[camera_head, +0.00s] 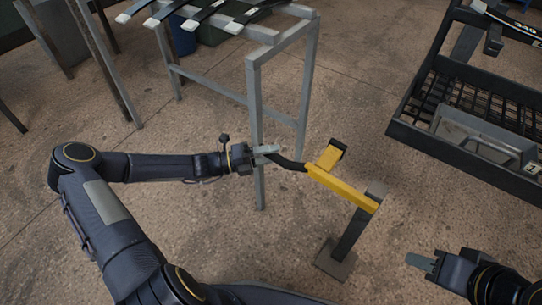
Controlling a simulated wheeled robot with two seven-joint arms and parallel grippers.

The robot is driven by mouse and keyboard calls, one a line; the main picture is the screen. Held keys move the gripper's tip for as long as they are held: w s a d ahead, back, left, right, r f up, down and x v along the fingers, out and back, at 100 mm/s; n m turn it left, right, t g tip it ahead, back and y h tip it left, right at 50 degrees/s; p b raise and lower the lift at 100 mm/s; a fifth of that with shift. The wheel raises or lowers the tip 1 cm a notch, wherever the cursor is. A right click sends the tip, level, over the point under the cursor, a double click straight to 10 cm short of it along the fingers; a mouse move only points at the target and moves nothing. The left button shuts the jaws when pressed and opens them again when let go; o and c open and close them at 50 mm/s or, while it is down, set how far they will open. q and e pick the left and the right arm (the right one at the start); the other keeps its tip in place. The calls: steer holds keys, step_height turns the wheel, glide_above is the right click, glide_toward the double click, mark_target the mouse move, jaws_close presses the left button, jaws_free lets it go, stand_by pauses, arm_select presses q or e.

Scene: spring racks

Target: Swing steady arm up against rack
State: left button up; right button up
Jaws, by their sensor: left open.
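The yellow steady arm (342,187) is hinged at the top of a dark post (350,235) on a square foot. It reaches left and slightly up from the post, with a yellow pad (328,158) standing on it and a dark handle (288,162) at its free end. The arm's free end lies close to the grey rack (255,95) in the picture; I cannot tell if they touch. My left gripper (272,150) is open at the handle's end, its fingers overlapping it in view. My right gripper (422,262) is at lower right, apart from the arm; its jaw opening is unclear.
Several dark leaf springs (205,15) lie across the top of the rack. A black mesh-shelved rack (470,100) with a grey box (485,135) stands at right. A blue bin (182,38) is behind the grey rack. The floor between the post and black rack is clear.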

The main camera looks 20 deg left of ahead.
arm_select(q)
steer(key=shift+d, duration=0.2)
steer(key=shift+c, duration=0.5)
jaws_close()
steer(key=shift+r, duration=0.1)
